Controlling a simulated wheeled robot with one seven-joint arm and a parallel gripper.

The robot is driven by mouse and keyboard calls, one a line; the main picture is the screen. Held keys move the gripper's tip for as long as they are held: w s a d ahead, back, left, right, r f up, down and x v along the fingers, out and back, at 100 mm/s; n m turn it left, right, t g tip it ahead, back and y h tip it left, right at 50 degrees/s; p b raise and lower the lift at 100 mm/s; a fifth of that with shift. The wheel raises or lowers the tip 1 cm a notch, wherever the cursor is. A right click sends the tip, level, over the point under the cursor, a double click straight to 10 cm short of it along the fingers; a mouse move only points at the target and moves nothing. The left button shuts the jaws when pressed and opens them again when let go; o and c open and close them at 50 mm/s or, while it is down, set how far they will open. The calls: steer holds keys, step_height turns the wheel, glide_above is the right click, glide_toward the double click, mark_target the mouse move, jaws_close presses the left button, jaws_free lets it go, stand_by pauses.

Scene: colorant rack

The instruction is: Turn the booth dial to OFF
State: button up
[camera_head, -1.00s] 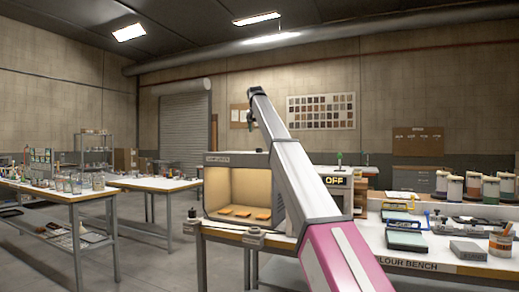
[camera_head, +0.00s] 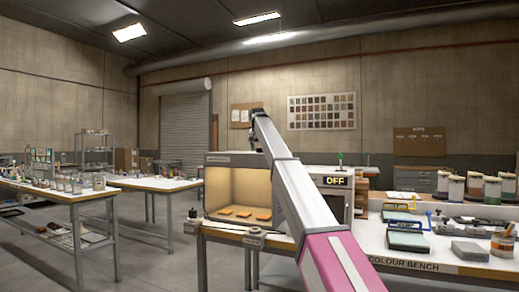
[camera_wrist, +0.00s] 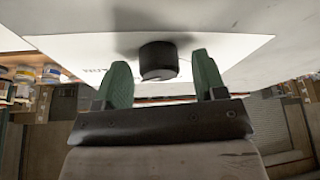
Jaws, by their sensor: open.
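The light booth (camera_head: 232,159) stands on the colour bench, its inside lit warm yellow with several orange samples on its floor. A black sign reading OFF in yellow (camera_head: 335,181) is on the booth's right part. The booth dial is a black round knob (camera_wrist: 158,62) on a white plate (camera_wrist: 90,48) in the wrist view. Small print on the plate is too blurred to read. My gripper (camera_wrist: 161,66) is open, its two green fingers on either side of the knob with gaps showing; I cannot tell how deep the knob sits between them. The head view hides the dial and gripper.
The colour bench (camera_head: 415,266) holds trays, a grey box (camera_head: 469,250) and several paint cans at right. Another table (camera_head: 75,195) with many small items stands at left. Open floor lies between them.

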steer(key=c, duration=0.9)
steer(key=shift+n, duration=0.3)
steer(key=n+y, duration=0.2)
steer(key=n, duration=0.2)
steer(key=shift+d, duration=0.1)
steer(key=n+y, duration=0.1)
steer(key=n, duration=0.2)
steer(key=n+g, duration=0.1)
steer(key=n, duration=0.1)
steer(key=shift+w+n+y, duration=0.1)
steer(key=shift+n+y, duration=0.3)
steer(key=n+g+y, duration=0.1)
steer(key=n+g, duration=0.1)
steer(key=n, duration=0.3)
steer(key=shift+w, duration=0.1)
steer(key=n+g, duration=0.2)
steer(key=n, duration=0.3)
steer(key=shift+d+n, duration=0.1)
steer(key=shift+n, duration=0.3)
